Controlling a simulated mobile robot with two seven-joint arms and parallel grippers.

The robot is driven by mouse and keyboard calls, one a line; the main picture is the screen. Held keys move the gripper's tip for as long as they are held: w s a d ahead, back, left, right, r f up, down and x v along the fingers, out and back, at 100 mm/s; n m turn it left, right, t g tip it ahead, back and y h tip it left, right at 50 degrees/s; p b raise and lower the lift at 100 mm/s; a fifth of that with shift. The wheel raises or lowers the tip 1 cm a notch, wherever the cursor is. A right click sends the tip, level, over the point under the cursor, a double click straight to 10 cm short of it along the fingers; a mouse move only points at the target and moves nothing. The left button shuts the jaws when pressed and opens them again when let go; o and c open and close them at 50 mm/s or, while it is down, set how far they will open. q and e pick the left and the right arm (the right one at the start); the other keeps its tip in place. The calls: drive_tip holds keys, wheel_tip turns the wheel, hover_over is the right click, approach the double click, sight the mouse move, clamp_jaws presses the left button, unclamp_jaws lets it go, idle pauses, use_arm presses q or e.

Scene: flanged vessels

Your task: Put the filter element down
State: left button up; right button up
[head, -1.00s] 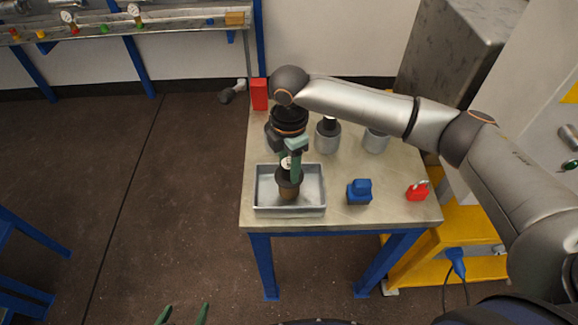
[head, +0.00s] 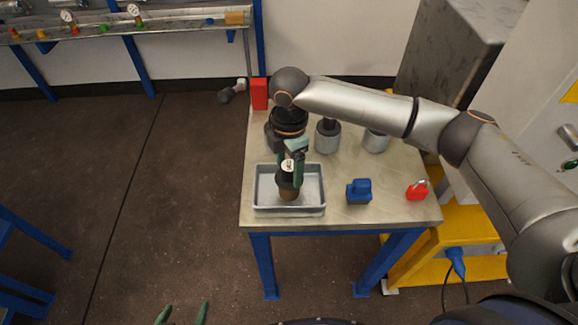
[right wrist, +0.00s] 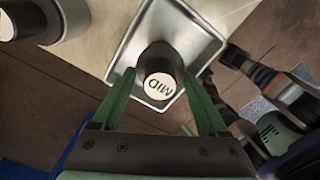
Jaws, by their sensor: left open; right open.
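The filter element (head: 288,189), a dark brown cylinder with a white top marked MID, stands in a shallow grey metal tray (head: 319,207). In the right wrist view its labelled top (right wrist: 160,86) faces the camera, with the tray (right wrist: 203,37) around it. My right gripper (head: 291,165) is above the tray at the filter element's top. Its green fingers (right wrist: 160,76) are spread on either side of the element, with gaps between. My left gripper (head: 181,314) is open and empty at the bottom edge of the head view, away from the table.
On the table (head: 390,207) stand two grey cylindrical vessels (head: 327,138) (head: 374,141) behind the tray, a blue object (head: 358,191), a red padlock (head: 417,190) and a red block (head: 259,94). Bare tabletop lies between the tray and the blue object.

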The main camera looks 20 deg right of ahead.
wheel_tip(320, 180, up, 12)
drive_tip(key=shift+f, duration=0.25)
idle(1.4)
